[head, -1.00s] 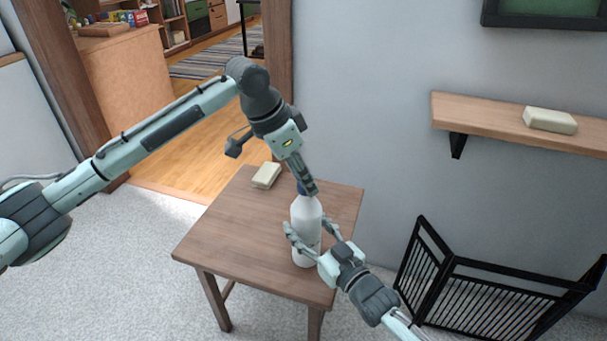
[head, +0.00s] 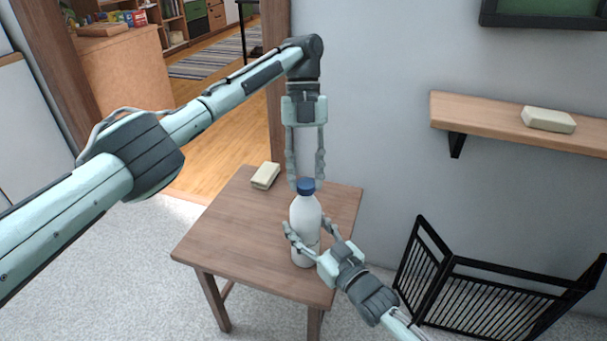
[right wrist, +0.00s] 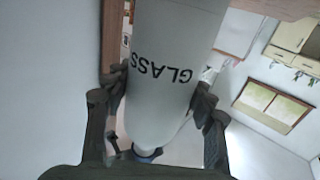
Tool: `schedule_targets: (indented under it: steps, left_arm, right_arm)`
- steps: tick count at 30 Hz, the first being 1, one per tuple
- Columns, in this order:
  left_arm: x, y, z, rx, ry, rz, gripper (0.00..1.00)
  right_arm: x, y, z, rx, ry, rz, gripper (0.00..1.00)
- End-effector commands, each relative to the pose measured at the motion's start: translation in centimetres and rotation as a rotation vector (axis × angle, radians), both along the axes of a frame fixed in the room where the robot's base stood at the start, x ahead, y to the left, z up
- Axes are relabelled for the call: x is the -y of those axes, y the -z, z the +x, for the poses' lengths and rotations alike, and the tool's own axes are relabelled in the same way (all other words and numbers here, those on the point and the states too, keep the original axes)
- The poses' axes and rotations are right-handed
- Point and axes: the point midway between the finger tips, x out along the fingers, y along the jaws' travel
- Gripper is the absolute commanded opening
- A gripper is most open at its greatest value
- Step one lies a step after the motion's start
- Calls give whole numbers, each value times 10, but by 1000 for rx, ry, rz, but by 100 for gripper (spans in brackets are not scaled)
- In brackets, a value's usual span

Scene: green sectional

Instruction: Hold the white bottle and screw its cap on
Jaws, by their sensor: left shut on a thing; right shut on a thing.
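The white bottle (head: 304,222) is upright over the front part of the small wooden table. My right gripper (head: 302,240) comes from the lower right and is shut around its body. The right wrist view shows the bottle (right wrist: 172,75) upside down, with the word "GLASS" on it, between the fingers. The blue cap (head: 306,187) sits at the top of the bottle's neck. My left gripper (head: 306,182) points straight down from above, with its fingers shut on the cap's sides. How far the cap is threaded cannot be seen.
The wooden table (head: 225,225) has a pale soap-like block (head: 265,176) at its back left. Another pale block (head: 549,119) lies on a wall shelf (head: 470,112). A black folding gate (head: 490,290) stands on the floor at right. The table's left part is clear.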

Motion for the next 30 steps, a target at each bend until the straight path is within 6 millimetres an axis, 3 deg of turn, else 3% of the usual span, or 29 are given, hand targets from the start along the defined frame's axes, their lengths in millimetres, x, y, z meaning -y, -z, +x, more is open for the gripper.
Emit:
schedule_targets:
  steps: [3, 9, 19, 20, 24, 30]
  left_arm:
    - [3, -2, 0, 2, 272, 6, 22]
    - [4, -1, -1, 0, 561, -1, 22]
    - [4, 0, -1, -1, 599, -4, 22]
    - [4, 0, -1, -1, 599, -5, 32]
    - [4, 0, 0, -1, 598, -4, 49]
    - [4, 0, -1, -1, 597, -4, 51]
  right_arm:
    - [0, 1, 0, -1, 0, -1, 0]
    - [0, 1, 0, -2, 0, -1, 0]
    - [0, 1, 0, -2, -1, -1, 0]
    - [0, 1, 0, -2, -1, -1, 0]
    - [-1, 1, 0, -2, -1, -1, 0]
    - [-1, 1, -1, -1, -1, 0, 0]
